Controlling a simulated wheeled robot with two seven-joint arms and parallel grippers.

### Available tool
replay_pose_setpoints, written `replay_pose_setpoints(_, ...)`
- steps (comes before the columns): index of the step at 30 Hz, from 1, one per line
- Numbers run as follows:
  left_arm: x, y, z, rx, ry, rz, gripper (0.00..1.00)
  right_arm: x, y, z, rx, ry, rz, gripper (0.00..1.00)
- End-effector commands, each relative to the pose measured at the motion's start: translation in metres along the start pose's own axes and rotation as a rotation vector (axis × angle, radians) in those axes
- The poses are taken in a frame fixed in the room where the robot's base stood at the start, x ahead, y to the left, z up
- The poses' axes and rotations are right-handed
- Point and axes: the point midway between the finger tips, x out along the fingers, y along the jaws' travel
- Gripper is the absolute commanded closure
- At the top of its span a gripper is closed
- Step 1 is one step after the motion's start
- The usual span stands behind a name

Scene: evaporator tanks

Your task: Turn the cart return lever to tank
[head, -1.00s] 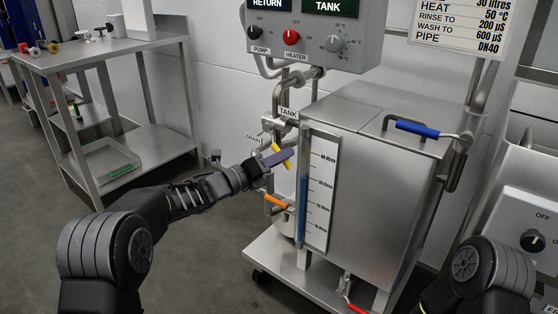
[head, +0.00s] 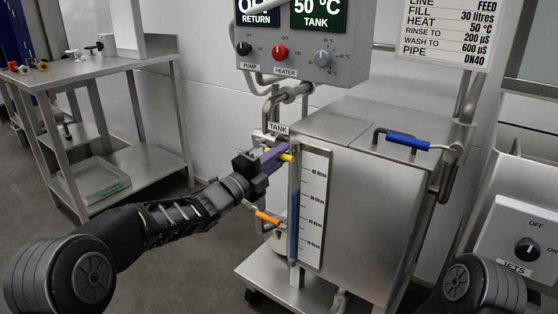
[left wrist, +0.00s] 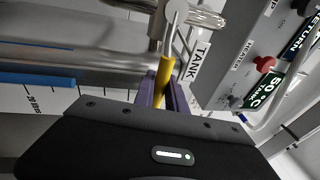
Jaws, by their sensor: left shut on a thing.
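The yellow lever (head: 288,157) sits on the pipework at the left of the steel tank cart, just below the TANK label (head: 278,128). In the left wrist view the lever (left wrist: 164,70) runs from between my fingers to the metal valve, near the TANK label (left wrist: 199,62). My left gripper (head: 274,158) is shut on the yellow lever, its purple fingers hiding part of it in the head view. The DRAIN label and most of the valve are hidden behind my gripper. My right gripper is out of view.
An orange lever (head: 267,218) is below my left gripper. The level gauge (head: 313,205) and steel tank (head: 362,205) stand close to its right, with a blue handle (head: 408,141) on top. The control box (head: 300,45) hangs above. A steel table (head: 110,68) stands at the left.

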Motion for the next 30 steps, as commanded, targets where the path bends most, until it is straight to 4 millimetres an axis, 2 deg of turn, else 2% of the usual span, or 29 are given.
replay_pose_setpoints(14,0.0007,-0.0027,-0.0001,-0.021,-0.004,-0.005,1.00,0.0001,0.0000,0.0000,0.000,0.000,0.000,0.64)
replay_pose_setpoints(15,0.0007,-0.0028,-0.0001,-0.020,-0.003,-0.005,0.81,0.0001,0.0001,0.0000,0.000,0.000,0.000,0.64)
replay_pose_setpoints(21,0.0005,-0.0024,0.0000,-0.019,-0.004,-0.004,0.64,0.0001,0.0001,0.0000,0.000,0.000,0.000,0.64)
replay_pose_setpoints(30,-0.0006,-0.0019,0.0003,-0.018,-0.004,-0.003,0.62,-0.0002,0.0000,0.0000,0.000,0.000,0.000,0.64)
